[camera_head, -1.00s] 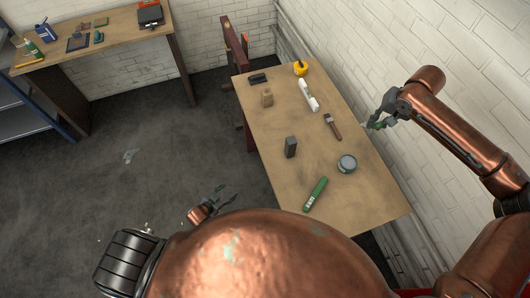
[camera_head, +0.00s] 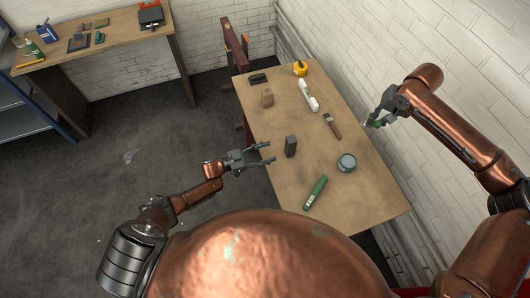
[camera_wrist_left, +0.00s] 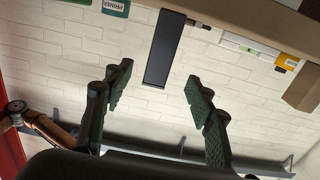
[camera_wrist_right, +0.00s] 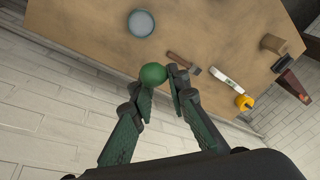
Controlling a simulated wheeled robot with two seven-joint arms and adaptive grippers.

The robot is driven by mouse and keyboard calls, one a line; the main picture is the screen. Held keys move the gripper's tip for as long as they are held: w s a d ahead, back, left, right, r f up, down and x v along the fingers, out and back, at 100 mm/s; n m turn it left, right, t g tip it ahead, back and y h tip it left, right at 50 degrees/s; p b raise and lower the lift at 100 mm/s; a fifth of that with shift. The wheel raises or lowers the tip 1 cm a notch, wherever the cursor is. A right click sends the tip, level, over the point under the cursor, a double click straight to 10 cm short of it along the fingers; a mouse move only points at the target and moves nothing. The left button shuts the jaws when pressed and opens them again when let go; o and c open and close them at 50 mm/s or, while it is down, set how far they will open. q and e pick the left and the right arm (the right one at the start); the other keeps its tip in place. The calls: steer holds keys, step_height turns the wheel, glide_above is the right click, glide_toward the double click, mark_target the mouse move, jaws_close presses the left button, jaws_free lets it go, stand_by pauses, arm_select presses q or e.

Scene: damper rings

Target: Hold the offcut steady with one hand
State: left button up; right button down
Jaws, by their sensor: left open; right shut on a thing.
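A dark grey upright block (camera_head: 291,146), which looks like the offcut, stands on the workbench near its left edge. My left gripper (camera_head: 268,152) is open and empty just left of it, fingers pointing at it. In the left wrist view the block (camera_wrist_left: 165,48) shows between the two spread fingers, apparently beyond their tips and not touched. A smaller tan wooden block (camera_head: 267,97) stands farther back. My right gripper (camera_head: 373,122) is beyond the bench's right edge, near the wall. It is shut on a green round thing (camera_wrist_right: 153,74).
The brick wall (camera_head: 440,40) is close on the right.

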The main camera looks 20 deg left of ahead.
mark_target(287, 147)
arm_select(q)
steer(key=x, duration=1.1)
steer(key=shift+w+d, duration=0.15)
steer(key=shift+c, duration=0.4)
jaws_close()
